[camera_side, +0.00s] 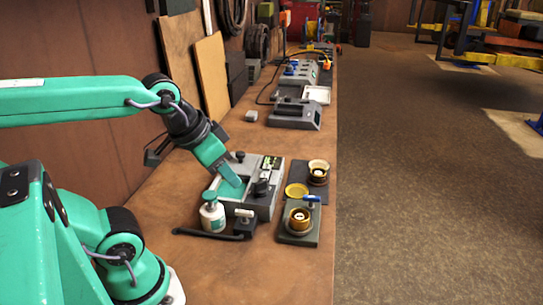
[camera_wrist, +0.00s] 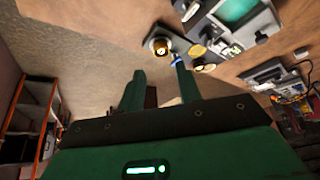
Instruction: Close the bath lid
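A grey box-shaped unit with a small green display (camera_side: 264,200) stands on the bench in the side view. It looks like the bath; I cannot clearly make out its lid or how far it is open. In the wrist view, a grey unit with a teal-green area (camera_wrist: 212,24) at the top edge appears to be the same one.
A white and green bottle (camera_side: 213,216) stands in front of the unit. To the right are a dark plate with a brass cup (camera_side: 299,217), a yellow dish (camera_side: 296,190) and another cup (camera_side: 318,170). More grey devices (camera_side: 294,113) stand farther back.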

